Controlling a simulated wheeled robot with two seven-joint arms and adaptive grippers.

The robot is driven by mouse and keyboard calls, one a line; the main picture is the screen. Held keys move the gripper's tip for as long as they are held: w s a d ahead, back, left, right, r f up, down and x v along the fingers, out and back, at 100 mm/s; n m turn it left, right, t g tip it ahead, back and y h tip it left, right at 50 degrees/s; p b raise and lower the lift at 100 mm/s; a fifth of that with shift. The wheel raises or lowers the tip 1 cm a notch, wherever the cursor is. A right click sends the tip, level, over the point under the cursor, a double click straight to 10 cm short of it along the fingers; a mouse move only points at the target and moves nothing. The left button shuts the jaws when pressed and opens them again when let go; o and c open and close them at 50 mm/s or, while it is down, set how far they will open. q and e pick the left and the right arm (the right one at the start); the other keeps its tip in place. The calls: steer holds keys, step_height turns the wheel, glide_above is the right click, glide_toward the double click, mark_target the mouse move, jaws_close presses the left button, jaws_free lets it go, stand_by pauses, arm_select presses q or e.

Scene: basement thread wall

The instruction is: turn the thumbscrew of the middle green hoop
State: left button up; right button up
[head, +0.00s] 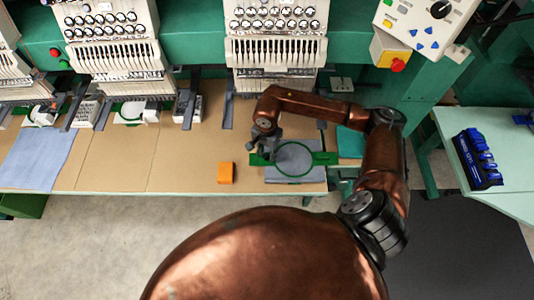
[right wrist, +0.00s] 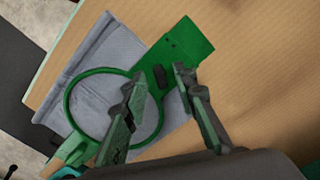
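A green hoop (head: 295,175) with flat green brackets lies on a grey cloth (head: 285,180) near the table's front edge. The same hoop fills much of the right wrist view (right wrist: 68,103). A small dark piece that looks like its thumbscrew (right wrist: 160,77) sits on the ring's side by the wide bracket (right wrist: 190,45). My right gripper (head: 264,153) hangs at the hoop's left side. In the right wrist view its fingers (right wrist: 160,80) are apart, with the dark piece showing between them; I cannot tell if they touch it. My left gripper is not in view.
Two other green hoops, a left one (head: 34,118) and another (head: 122,117), are at the machine heads to the left. An orange block (head: 226,173) stands just left of the cloth. A blue cloth (head: 40,155) lies far left. The tan tabletop (head: 120,165) between is clear.

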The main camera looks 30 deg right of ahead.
steer(key=shift+f, duration=0.15)
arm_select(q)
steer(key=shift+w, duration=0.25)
arm_select(e)
jaws_close()
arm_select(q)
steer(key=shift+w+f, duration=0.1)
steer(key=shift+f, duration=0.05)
arm_select(e)
steer(key=shift+m+b, duration=0.55)
steer(key=shift+m, duration=0.55)
steer(key=m+b, duration=0.1)
steer(key=m, duration=0.2)
steer(key=m+b, duration=0.1)
steer(key=m, duration=0.2)
steer(key=shift+m, duration=0.4)
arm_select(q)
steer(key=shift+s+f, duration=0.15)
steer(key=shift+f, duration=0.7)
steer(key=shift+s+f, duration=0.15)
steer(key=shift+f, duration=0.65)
arm_select(e)
steer(key=shift+m, duration=1.5)
